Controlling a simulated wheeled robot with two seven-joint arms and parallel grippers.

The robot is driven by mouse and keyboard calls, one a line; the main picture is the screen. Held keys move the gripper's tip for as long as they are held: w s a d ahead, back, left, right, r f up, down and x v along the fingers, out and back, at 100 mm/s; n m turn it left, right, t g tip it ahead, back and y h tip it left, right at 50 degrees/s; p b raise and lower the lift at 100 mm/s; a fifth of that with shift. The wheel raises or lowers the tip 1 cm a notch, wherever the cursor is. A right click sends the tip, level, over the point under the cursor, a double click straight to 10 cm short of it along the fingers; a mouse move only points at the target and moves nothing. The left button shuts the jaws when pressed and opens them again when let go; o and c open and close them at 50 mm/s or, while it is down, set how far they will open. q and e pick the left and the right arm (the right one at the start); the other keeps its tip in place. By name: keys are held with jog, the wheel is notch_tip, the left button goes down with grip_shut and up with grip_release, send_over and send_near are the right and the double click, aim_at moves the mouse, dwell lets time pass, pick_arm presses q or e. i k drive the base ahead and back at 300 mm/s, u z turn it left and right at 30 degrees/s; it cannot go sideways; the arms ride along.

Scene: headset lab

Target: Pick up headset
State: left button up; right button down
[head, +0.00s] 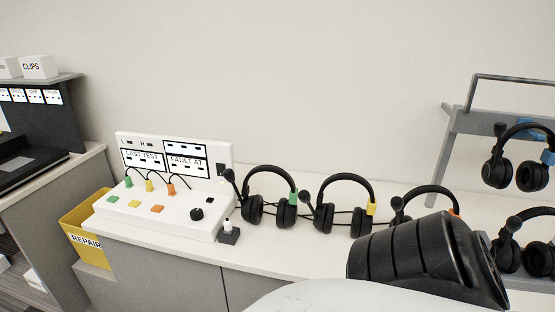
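Three black headsets stand in a row on the white counter. The left one (286,214) has a green tag, the middle one (323,218) a yellow tag, and the right one (428,189) an orange tag. A black ribbed part of my own arm hides most of the right one. Each has a boom microphone on its left side. Thin dark cables run from the headsets' area. A blue-tagged headset (530,177) hangs on the grey rack (447,140) at the right, with another headset (508,255) below it, partly cut off. Neither of my grippers is in view.
A white tester (180,212) with colored buttons and plugs stands on the counter (265,255) left of the headsets. A small dark block (229,237) sits at its right. A yellow REPAIR bin (84,243) is lower left. A shelf with a CLIPS box (39,67) is far left.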

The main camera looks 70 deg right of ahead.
aim_at(539, 257)
jog(key=z, duration=4.3)
